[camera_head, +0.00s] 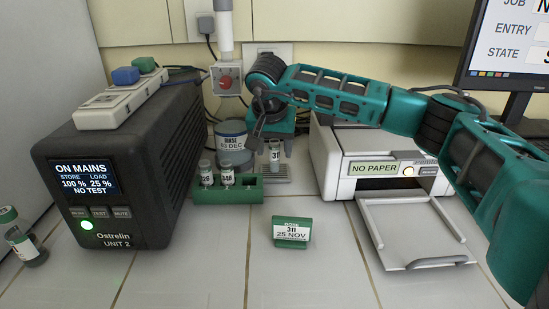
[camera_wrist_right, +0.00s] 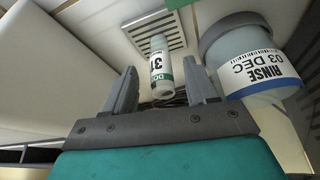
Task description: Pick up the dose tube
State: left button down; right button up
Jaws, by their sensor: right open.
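The dose tube, a small clear vial with a white label starting "31" (camera_head: 275,154), stands at the back on a grey grille. A green card (camera_head: 291,233) reads 311, 25 NOV. My left gripper is not in view.
A green rack (camera_head: 247,190) with two labelled vials stands left of the tube. Behind it is the RINSE 03 DEC pot (camera_head: 231,142). The front counter is mostly clear.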

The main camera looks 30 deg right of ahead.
aim_at(275, 152)
jog(key=x, duration=0.2)
jog(key=shift+w+d+f, duration=0.15)
jog(key=shift+w+f, duration=0.05)
jog(key=shift+f, duration=0.1)
jog(key=shift+w+d+f, duration=0.1)
jog(key=shift+f, duration=0.15)
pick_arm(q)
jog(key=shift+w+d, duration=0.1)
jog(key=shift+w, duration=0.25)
pick_arm(e)
jog(key=shift+c, duration=0.3)
jog(key=c, duration=0.5)
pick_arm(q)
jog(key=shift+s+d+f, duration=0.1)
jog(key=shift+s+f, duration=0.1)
pick_arm(e)
grip_shut()
jog(key=shift+r, duration=0.15)
